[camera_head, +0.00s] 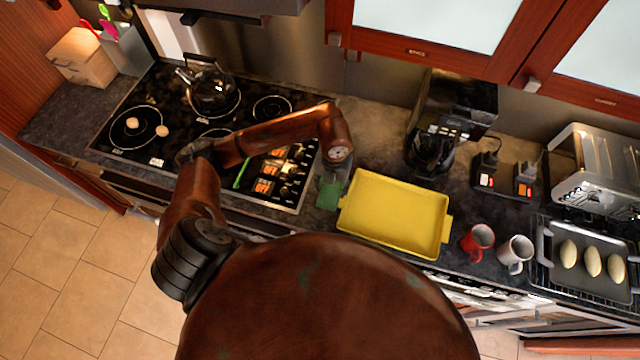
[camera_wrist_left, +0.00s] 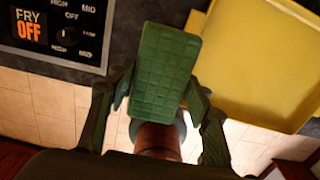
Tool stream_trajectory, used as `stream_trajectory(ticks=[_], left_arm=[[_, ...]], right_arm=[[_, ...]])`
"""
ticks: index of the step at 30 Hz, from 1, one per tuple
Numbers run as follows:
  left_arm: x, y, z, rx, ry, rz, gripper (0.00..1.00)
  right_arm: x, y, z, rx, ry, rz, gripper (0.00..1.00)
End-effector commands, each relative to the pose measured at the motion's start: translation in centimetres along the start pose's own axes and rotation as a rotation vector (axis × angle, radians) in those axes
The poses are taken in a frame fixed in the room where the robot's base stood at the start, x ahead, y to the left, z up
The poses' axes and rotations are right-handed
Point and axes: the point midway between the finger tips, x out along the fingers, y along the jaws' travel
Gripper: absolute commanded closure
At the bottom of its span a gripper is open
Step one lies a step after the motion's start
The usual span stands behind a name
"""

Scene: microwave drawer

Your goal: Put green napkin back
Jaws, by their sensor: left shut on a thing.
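The green napkin (camera_wrist_left: 165,62) is a folded green pad with a grid texture, filling the upper middle of the left wrist view. My left gripper (camera_wrist_left: 160,92) is shut on it, with one finger on each side. In the head view the napkin (camera_head: 329,194) hangs by the gripper (camera_head: 332,176), between the stove's control panel and the yellow tray. I cannot tell whether it touches the counter. My right gripper is in neither view.
A yellow tray (camera_head: 394,212) lies just right of the napkin. The stove (camera_head: 215,133) with a kettle (camera_head: 211,92) is on the left. A coffee maker (camera_head: 436,148) stands behind the tray. A red mug (camera_head: 478,242) and a white mug (camera_head: 515,253) stand right of it.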

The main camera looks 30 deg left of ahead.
Motion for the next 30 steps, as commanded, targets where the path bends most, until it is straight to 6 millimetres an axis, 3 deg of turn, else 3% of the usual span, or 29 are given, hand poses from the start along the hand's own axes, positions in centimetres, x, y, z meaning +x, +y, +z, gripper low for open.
stream_trajectory(ticks=[2, 10, 17, 24, 30], left_arm=[[0.6, 1.6, 1.2, -0.007, 0.004, 0.003, 0.8], [5.0, 3.9, 3.4, 0.0, 0.002, -0.001, 0.8], [6.5, 4.8, 4.3, -0.001, 0.003, -0.001, 0.8], [9.4, 4.9, 4.3, 0.001, 0.002, -0.002, 0.8], [9.8, 4.9, 4.4, 0.003, 0.0, -0.001, 0.8]], right_arm=[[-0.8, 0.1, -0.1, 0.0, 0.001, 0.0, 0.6], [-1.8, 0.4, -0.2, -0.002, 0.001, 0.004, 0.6], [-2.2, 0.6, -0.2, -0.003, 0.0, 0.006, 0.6], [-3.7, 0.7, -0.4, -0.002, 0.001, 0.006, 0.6], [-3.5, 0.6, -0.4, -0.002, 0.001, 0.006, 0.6]])
